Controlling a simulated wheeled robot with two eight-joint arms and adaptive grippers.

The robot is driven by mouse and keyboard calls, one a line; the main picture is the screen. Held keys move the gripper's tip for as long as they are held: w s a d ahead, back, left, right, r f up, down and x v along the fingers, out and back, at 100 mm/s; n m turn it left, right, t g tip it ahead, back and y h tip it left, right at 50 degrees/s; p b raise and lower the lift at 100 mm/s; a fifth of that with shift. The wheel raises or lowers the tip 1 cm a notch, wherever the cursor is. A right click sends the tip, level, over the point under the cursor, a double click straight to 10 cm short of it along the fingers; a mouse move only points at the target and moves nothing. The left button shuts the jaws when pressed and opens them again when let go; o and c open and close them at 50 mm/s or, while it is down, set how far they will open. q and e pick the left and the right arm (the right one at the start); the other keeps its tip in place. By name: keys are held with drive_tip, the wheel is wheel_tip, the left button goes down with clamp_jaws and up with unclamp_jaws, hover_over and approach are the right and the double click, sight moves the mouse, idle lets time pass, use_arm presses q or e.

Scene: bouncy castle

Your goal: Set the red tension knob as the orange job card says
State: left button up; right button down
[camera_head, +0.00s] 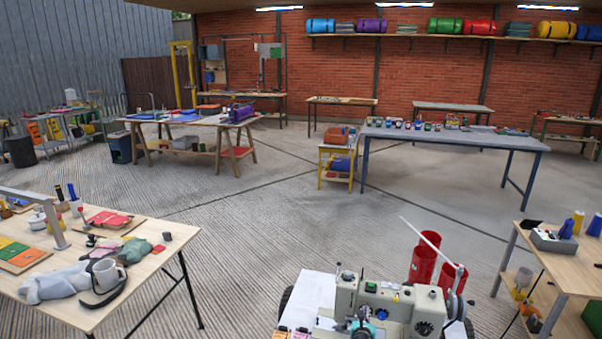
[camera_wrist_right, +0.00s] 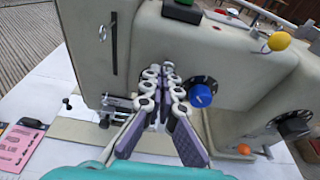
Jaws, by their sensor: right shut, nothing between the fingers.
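A cream sewing machine (camera_head: 385,302) stands at the bottom middle of the head view and fills much of the right wrist view (camera_wrist_right: 165,50). My right gripper (camera_wrist_right: 167,72) is shut and empty, its fingertips close to the machine's front face, left of a blue knob (camera_wrist_right: 201,96) on a black dial. I cannot tell whether the tips touch the face. In the head view the gripper (camera_head: 362,324) is small and partly cut off. No red tension knob shows clearly. A pink card (camera_wrist_right: 20,147) lies at the left; an orange card (camera_head: 302,334) shows small, its text unreadable.
A yellow ball-ended lever (camera_wrist_right: 278,41), a second black dial (camera_wrist_right: 293,125) and a small orange knob (camera_wrist_right: 244,149) sit right of the fingers. Red cylinders (camera_head: 424,262) stand behind the machine. Wooden tables flank it at left (camera_head: 150,262) and right (camera_head: 570,262).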

drive_tip(key=shift+w+a+f, duration=0.15)
drive_tip(key=shift+a, duration=0.3)
idle(0.4)
drive_tip(key=shift+a+r, duration=0.2)
drive_tip(key=shift+r, duration=0.2)
drive_tip(key=s+a, duration=0.1)
drive_tip(key=s, duration=0.4)
drive_tip(key=shift+s+a, duration=0.3)
drive_tip(key=shift+s, duration=0.1)
drive_tip(key=w+d, duration=0.4)
drive_tip(key=w, duration=0.1)
drive_tip(key=shift+d+f, duration=0.2)
drive_tip(key=shift+f, duration=0.2)
